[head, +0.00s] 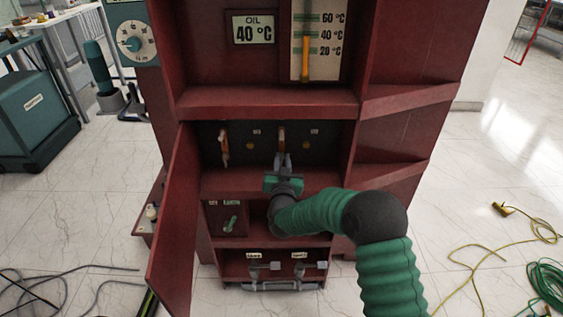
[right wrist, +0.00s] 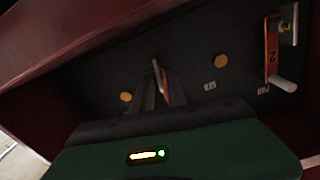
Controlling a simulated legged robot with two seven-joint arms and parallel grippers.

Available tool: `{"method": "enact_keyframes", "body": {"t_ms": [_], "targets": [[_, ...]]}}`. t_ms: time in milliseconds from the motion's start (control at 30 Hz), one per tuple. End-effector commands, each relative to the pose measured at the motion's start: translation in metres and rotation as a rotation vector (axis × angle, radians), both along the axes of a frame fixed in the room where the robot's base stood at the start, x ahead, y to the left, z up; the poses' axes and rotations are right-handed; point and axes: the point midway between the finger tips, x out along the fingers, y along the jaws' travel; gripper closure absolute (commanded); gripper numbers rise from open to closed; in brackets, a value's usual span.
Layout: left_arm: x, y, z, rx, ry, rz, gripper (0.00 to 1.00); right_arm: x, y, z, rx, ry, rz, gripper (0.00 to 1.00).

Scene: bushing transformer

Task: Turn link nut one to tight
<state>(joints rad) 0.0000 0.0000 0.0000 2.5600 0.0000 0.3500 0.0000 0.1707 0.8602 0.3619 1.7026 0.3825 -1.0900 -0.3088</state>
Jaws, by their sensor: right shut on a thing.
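The dark panel (head: 267,158) in the open red cabinet bears two orange link pieces. My right gripper (head: 282,162) reaches the right-hand orange piece (head: 282,137) from below and in front. In the right wrist view my fingers (right wrist: 160,92) are shut on this orange piece (right wrist: 160,72), which they mostly hide. The other orange piece (head: 224,148) hangs free at the left of the panel. In the right wrist view it (right wrist: 273,52) shows a "2" and a pale peg-like handle. Which part is link nut one cannot be read. My left gripper is out of view.
Brass knobs (head: 250,146) (head: 307,146) sit on the panel. The cabinet door (head: 172,225) stands open at left. A red shelf (head: 265,102) overhangs the panel. Below are a green switch (head: 231,223) and a lower bay (head: 275,266). Cables lie on the floor.

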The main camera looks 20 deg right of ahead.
Motion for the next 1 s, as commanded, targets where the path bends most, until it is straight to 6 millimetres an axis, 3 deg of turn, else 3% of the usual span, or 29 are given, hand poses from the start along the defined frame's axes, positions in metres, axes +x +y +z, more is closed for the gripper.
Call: {"method": "enact_keyframes", "body": {"t_ms": [1000], "targets": [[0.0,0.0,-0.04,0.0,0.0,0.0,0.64,-0.003,-0.009,-0.012,0.926,-0.262,-0.004,1.0]]}}
